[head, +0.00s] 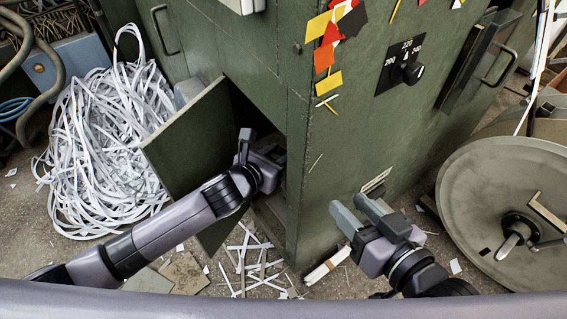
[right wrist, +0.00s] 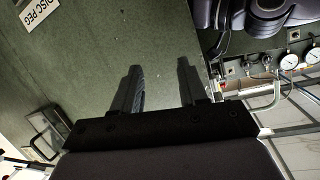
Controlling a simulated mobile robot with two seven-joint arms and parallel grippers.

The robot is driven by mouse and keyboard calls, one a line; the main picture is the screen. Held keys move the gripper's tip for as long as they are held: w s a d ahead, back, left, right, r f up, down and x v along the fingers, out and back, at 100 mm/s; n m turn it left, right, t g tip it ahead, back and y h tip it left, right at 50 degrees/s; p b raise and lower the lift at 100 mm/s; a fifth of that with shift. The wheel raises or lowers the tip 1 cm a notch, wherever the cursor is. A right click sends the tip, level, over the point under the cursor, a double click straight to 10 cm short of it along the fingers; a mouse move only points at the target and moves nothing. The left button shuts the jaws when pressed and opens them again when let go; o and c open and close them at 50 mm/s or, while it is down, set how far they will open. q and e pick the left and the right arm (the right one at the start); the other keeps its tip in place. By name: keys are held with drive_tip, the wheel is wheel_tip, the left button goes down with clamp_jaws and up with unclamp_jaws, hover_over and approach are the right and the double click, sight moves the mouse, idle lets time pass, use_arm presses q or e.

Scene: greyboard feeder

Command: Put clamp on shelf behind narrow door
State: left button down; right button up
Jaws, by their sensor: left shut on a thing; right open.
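The narrow door (head: 190,148) of the green cabinet (head: 345,135) stands open, swung to the left in the head view. My left gripper (head: 272,160) reaches into the dark opening beside it, its tip at the cabinet's front corner. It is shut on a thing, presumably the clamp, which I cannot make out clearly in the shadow. The shelf inside is mostly hidden by the arm and the dark. My right gripper (head: 356,210) is open and empty in front of the cabinet's right face. Its two separated fingers also show in the right wrist view (right wrist: 160,92).
A pile of white paper strips (head: 105,150) lies left of the door. Loose strips (head: 255,262) and grey board pieces (head: 182,270) lie on the floor below. A large round disc (head: 490,190) stands at the right. A dial (head: 405,70) sticks out from the cabinet's right face.

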use_arm(q)
drive_tip(key=shift+w+d, duration=0.6)
drive_tip(key=shift+w, duration=0.35)
wheel_tip(320, 180, down, 3)
drive_tip(key=shift+r+b, duration=0.15)
drive_tip(key=shift+b, duration=1.05)
drive_tip(key=shift+f, duration=0.35)
use_arm(e)
drive_tip(key=shift+s+d+r+n+t+h, duration=0.1)
drive_tip(key=shift+s+d+n+t+h, duration=0.15)
drive_tip(key=shift+d+t, duration=0.2)
drive_tip(key=shift+s+d+r+n+t+h, duration=0.1)
drive_tip(key=shift+d+n+t+h, duration=0.05)
drive_tip(key=shift+d+n+t, duration=0.3)
use_arm(q)
drive_tip(key=shift+f, duration=0.1)
drive_tip(key=c, duration=0.7)
unclamp_jaws()
drive_tip(key=shift+f, duration=0.1)
